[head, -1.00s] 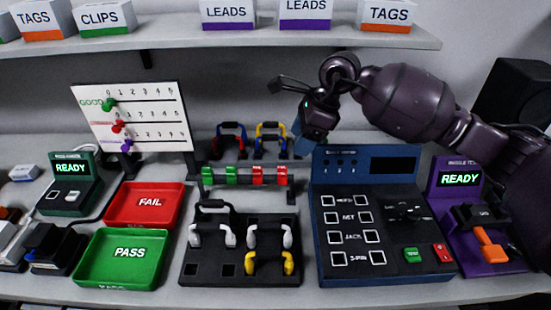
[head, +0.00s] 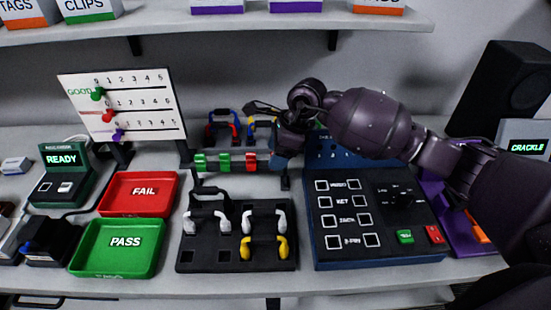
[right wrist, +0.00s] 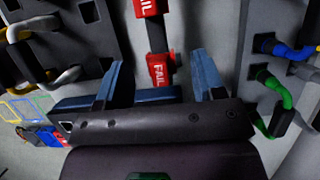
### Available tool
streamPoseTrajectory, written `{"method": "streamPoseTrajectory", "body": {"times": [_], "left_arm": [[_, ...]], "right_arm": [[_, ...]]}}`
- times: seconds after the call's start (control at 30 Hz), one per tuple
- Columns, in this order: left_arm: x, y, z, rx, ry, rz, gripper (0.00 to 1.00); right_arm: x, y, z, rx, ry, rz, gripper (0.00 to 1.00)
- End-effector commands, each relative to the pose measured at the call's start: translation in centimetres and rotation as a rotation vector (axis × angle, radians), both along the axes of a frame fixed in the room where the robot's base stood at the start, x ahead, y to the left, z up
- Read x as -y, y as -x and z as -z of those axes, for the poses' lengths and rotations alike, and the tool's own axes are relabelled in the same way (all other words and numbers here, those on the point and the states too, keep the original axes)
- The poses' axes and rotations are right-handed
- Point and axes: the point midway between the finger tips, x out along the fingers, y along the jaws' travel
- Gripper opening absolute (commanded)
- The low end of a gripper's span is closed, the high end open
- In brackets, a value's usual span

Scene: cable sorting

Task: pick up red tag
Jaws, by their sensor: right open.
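Red tags marked FAIL hang on a dark rail (head: 238,163). One red tag (head: 251,161) shows in the head view just left of my right gripper (head: 274,160); the gripper hides the rail's right end. In the right wrist view, a red tag (right wrist: 160,70) lies between the two blue fingers of my right gripper (right wrist: 158,58), with a gap on each side. Another red tag (right wrist: 147,8) is farther along the rail. The right gripper is open and holds nothing. My left gripper is not in view.
Green tags (head: 223,163) hang on the rail's left half. A black block with cable connectors (head: 210,258) stands in front, a blue tester (head: 325,240) at right. Red FAIL (head: 118,206) and green PASS (head: 95,268) trays are at left. A whiteboard (head: 150,125) stands behind.

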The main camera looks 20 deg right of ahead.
Motion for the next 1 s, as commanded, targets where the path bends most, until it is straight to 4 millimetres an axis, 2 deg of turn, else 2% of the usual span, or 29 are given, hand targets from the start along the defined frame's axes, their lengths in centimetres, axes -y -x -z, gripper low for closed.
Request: {"method": "streamPoseTrajectory", "body": {"times": [0.1,0.3,0.6,0.67,0.87,1.0], "left_arm": [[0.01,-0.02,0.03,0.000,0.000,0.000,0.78],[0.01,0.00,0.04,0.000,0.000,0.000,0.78],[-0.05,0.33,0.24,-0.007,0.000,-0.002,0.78],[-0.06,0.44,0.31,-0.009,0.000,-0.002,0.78],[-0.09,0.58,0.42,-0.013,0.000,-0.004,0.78],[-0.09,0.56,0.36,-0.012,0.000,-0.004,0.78]], "right_arm": [[-0.33,-0.08,0.92,-0.001,0.001,0.001,0.63],[-0.33,-0.10,0.94,0.001,0.001,0.000,0.63],[-0.33,-0.09,0.91,0.001,0.000,0.000,0.17],[-0.34,-0.10,0.89,0.001,0.000,0.000,0.10],[-0.34,-0.11,0.85,0.001,0.000,-0.001,0.10],[-0.34,-0.15,0.13,0.003,0.001,-0.001,0.10]]}}
